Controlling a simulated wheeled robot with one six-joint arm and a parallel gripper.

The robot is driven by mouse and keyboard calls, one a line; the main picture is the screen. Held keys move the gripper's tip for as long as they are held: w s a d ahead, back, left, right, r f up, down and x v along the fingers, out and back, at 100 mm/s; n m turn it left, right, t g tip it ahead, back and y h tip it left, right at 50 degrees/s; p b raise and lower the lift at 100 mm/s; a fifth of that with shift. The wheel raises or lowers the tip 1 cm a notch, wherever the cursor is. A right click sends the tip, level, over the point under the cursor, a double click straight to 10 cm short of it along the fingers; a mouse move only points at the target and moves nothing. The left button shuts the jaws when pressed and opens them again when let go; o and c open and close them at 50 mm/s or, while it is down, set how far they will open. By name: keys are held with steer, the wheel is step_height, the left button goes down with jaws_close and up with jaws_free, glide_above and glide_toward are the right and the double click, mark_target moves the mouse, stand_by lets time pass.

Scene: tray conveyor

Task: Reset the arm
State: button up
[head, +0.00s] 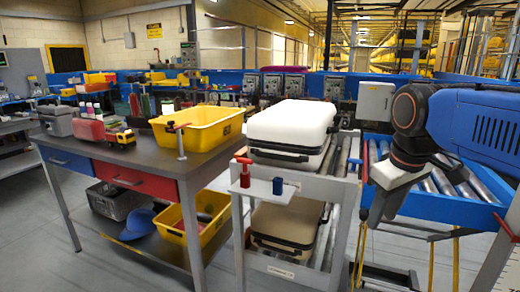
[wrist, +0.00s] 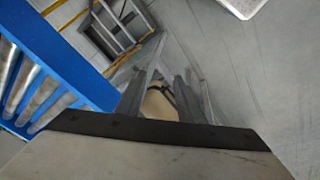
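My gripper (head: 372,222) hangs from the blue arm at the right of the head view, with its grey end pointing down beside the conveyor. In the wrist view, a pale block with a black edge, part of my arm's end, fills the bottom. A beige case shows beyond it (wrist: 158,104), between grey upright shapes.
A white case (head: 288,122) sits on the grey stand, and a beige case (head: 285,222) lies below it. A roller conveyor with a blue frame (head: 455,210) is close behind my gripper. A workbench (head: 150,160) with a yellow bin (head: 200,135) stands left. Floor is open at front left.

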steer(key=s+d+f+m+t, duration=0.1)
steer(key=s+f+m, duration=0.3)
steer(key=s+f, duration=0.7)
step_height(320, 180, down, 4)
steer(key=shift+d+r+m+t, duration=0.1)
steer(key=shift+d+m+t, duration=0.15)
steer(key=shift+m+t, duration=0.15)
